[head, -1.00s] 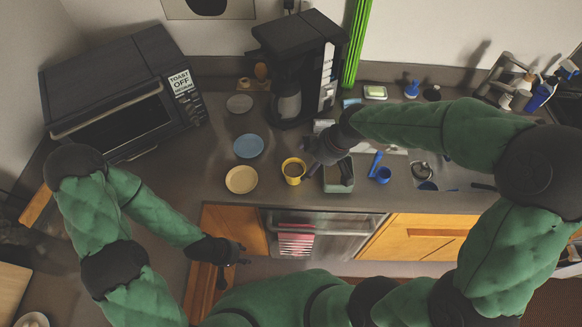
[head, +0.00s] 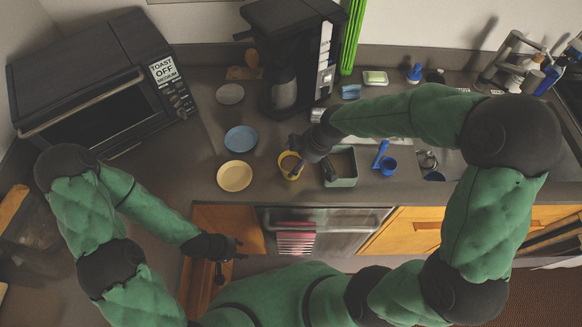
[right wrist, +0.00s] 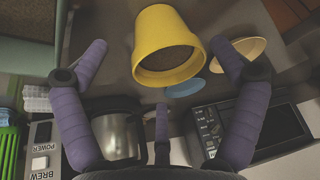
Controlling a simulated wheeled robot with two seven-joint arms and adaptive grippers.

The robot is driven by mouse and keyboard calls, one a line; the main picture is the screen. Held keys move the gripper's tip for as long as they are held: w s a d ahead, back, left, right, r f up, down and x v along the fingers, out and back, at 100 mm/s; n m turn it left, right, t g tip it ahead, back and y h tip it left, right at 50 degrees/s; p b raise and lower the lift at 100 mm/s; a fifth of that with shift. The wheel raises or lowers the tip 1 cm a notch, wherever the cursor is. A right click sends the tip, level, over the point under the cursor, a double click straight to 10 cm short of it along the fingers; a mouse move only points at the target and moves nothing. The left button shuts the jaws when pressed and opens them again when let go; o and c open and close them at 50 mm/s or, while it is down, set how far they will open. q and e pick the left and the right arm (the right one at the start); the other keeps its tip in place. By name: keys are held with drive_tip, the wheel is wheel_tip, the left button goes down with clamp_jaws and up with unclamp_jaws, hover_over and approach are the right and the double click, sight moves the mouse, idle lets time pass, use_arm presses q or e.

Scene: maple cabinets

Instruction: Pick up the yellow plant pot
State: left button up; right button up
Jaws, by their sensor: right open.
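The yellow plant pot (head: 287,174) stands upright on the grey counter, left of the green-grey tray. In the right wrist view the pot (right wrist: 162,45) appears large, at the top between my spread fingers. My right gripper (head: 303,160) is open and close to the pot's right side, partly covering it in the head view. In the right wrist view my right gripper (right wrist: 160,72) holds nothing, and I cannot tell whether a finger touches the pot. My left gripper (head: 232,257) is low, in front of the counter, with fingers apart and empty.
A blue plate (head: 241,139) and a yellow plate (head: 234,176) lie left of the pot. The coffee maker (head: 290,50) stands behind it. A toaster oven (head: 100,85) stands at left.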

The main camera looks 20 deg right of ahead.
sight(291, 167)
drive_tip(key=shift+a+b+x, duration=0.1)
drive_tip(key=shift+b+x, duration=0.2)
drive_tip(key=shift+x, duration=1.1)
drive_tip(key=shift+a+b+x, duration=0.15)
drive_tip(key=shift+b+x, duration=0.1)
drive_tip(key=shift+x, duration=1.15)
drive_tip(key=shift+s+r, duration=0.1)
drive_tip(key=shift+s, duration=0.05)
drive_tip(key=c, duration=1.3)
